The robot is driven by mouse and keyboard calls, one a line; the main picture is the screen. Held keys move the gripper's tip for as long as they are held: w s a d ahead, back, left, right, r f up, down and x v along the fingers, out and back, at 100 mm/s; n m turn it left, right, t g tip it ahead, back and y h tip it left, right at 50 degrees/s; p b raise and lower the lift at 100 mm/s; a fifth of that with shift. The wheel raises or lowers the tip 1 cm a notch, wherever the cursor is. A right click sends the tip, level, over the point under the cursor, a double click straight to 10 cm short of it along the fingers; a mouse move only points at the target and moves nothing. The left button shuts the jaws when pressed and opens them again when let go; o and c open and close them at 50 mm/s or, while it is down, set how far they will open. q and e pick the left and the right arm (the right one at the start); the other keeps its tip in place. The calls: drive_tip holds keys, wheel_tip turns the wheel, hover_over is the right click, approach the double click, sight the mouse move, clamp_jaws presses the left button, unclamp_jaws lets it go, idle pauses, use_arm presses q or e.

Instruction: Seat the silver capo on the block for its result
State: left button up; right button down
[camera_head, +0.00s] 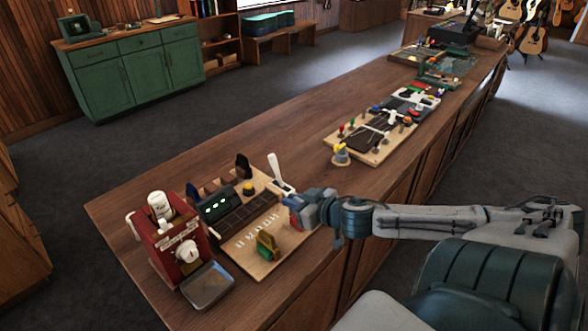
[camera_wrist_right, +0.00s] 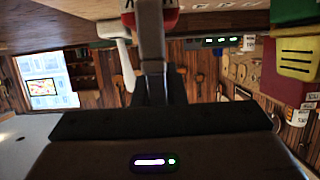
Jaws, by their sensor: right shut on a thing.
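My right gripper (camera_head: 298,207) is at the right edge of a light wooden board (camera_head: 262,266) on the counter. It is shut on a small red and grey thing (camera_wrist_right: 165,19), partly hidden by the fingers. I cannot tell whether this is the silver capo, and I see no other thing that is clearly it. A white lever (camera_head: 280,172) stands tilted just behind the gripper; it also shows in the wrist view (camera_wrist_right: 122,62). The board carries a dark fretted block (camera_head: 238,222) and a dark unit with a green-lit display (camera_head: 216,207). My left gripper is not in view.
A yellow and green block (camera_head: 267,246) stands on the board's front part. A red machine with a white dial (camera_head: 172,247) and a grey tray (camera_head: 208,286) are at left. Another board with coloured knobs (camera_head: 372,136) lies farther along. The counter between the boards is mostly clear.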

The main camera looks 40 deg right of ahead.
drive_tip(key=shift+f+b, duration=0.65)
drive_tip(key=shift+f, duration=0.3)
drive_tip(key=c, duration=1.8)
unclamp_jaws()
drive_tip(key=shift+o, duration=0.2)
drive_tip(key=shift+r, duration=0.1)
